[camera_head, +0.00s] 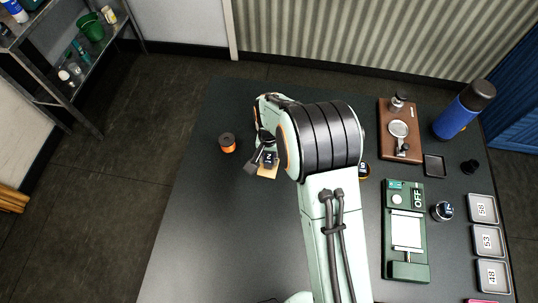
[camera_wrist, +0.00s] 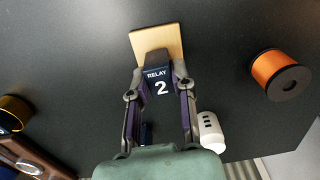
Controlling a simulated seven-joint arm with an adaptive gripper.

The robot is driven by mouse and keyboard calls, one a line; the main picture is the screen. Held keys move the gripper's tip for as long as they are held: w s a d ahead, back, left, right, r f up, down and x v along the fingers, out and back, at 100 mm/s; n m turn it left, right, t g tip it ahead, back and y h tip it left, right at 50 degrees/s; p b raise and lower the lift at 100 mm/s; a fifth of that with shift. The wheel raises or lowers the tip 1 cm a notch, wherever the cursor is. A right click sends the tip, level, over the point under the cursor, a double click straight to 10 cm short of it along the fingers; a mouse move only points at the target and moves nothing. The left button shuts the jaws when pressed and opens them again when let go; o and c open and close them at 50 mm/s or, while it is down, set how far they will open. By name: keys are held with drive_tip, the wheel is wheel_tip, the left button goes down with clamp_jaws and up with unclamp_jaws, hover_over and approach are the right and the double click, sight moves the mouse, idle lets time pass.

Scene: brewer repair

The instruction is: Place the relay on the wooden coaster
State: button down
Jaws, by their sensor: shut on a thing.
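The relay (camera_wrist: 160,86) is a dark blue block marked "RELAY 2". My gripper (camera_wrist: 160,92) is shut on it, with one finger on each side. In the head view the relay (camera_head: 269,159) shows at the fingertips of my gripper (camera_head: 263,160), partly hidden by the fingers and the arm. The wooden coaster (camera_wrist: 157,41) is a light tan square on the dark table. The relay overlaps its near edge in the wrist view. In the head view the coaster (camera_head: 266,174) shows just below the relay. I cannot tell whether the relay touches it.
An orange spool (camera_head: 227,143) stands left of the coaster. A white object (camera_wrist: 211,132) is close to one finger in the wrist view. On the right are a brown board (camera_head: 386,148), a blue bottle (camera_head: 457,118), a green device (camera_head: 407,270) and numbered trays. The table's left front is clear.

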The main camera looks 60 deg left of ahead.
sight(269, 158)
drive_tip(key=shift+f, duration=0.15)
drive_tip(key=c, duration=0.9)
unclamp_jaws()
drive_tip(key=shift+c, duration=0.2)
wheel_tip(269, 158, up, 12)
drive_tip(key=shift+r, duration=0.2)
